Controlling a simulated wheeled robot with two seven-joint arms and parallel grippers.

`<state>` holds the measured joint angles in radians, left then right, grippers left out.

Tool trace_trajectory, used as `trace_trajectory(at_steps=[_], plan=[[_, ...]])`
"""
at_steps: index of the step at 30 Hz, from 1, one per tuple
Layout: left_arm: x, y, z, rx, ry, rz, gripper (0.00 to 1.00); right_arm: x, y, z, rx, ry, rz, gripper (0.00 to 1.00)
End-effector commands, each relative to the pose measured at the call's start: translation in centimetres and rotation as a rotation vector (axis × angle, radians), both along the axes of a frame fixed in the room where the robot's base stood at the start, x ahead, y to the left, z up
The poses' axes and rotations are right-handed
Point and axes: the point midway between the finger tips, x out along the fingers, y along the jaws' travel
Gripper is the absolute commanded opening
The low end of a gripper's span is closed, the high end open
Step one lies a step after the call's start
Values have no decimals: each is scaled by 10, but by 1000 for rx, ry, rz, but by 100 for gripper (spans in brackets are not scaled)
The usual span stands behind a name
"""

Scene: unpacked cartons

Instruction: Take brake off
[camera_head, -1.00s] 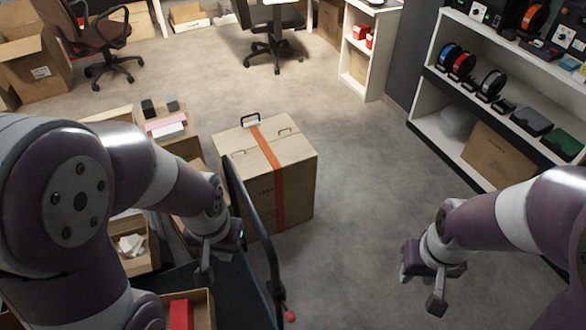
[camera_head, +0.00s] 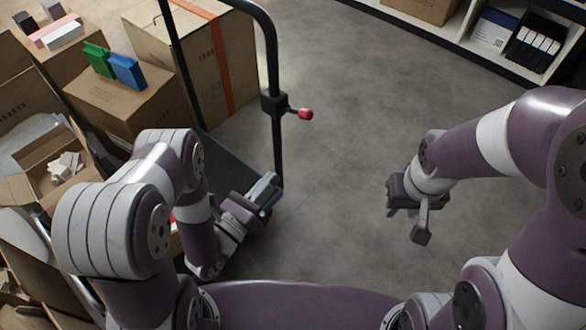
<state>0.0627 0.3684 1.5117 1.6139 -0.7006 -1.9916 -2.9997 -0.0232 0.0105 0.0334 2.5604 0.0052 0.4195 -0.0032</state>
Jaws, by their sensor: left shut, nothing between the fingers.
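A black cart handle frame (camera_head: 272,62) stands upright at the centre left. A short lever with a red knob (camera_head: 305,114), probably the brake, sticks out to the right from a black clamp (camera_head: 273,102) on its near post. My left gripper (camera_head: 267,189) is low beside the foot of that post, below the red knob and apart from it. It is shut and empty; whether it touches the post I cannot tell. My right gripper (camera_head: 406,222) hangs over bare floor to the right of the knob, open and empty.
A large carton with an orange strap (camera_head: 215,62) stands behind the frame. A carton (camera_head: 125,100) bearing a green box (camera_head: 98,58) and a blue box (camera_head: 128,71) is at the left. An open carton (camera_head: 55,165) stands nearer. Shelving (camera_head: 460,40) lines the back right. Floor right of the knob is clear.

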Motion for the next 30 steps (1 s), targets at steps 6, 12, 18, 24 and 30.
trace_trajectory(at_steps=[6,12,18,24,30], plan=[[23,-17,7,4,-12,-4,0,1,0,1,0,-1,0,36],[60,-40,13,3,-14,-2,0,0,0,-8,0,-1,0,36],[91,-55,28,3,-12,2,0,0,0,-14,0,0,0,36],[104,-57,45,4,-8,2,0,0,0,-16,0,0,0,36],[107,-57,49,3,-8,3,0,0,0,-16,0,0,0,36]])
